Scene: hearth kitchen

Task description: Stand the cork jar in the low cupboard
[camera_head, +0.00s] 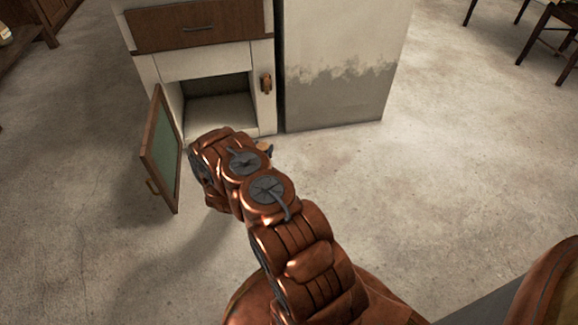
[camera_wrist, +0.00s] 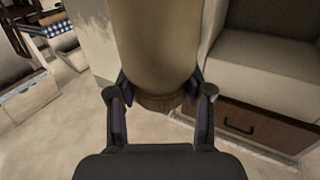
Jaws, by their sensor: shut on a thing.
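The cork jar (camera_wrist: 155,45), a tan rounded body with a brown cork (camera_wrist: 160,103), is held between the two fingers of my gripper (camera_wrist: 160,98). In the head view my arm hides most of my gripper (camera_head: 268,150) and the jar; only a small tan piece shows at the wrist. The low cupboard (camera_head: 264,112) stands open just beyond my gripper, under a brown drawer. Its visible inside looks empty. Its green-panelled door (camera_head: 162,150) is swung out to the left. The wrist view, which looks upside down, shows the cupboard front at the right.
The brown drawer (camera_head: 197,27) above the opening is shut. A pale, stained block (camera_head: 340,70) stands right of the cupboard. The open door's edge sticks out left of my wrist. Bare concrete floor (camera_head: 450,150) lies to the right, with dark chairs (camera_head: 545,40) far off.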

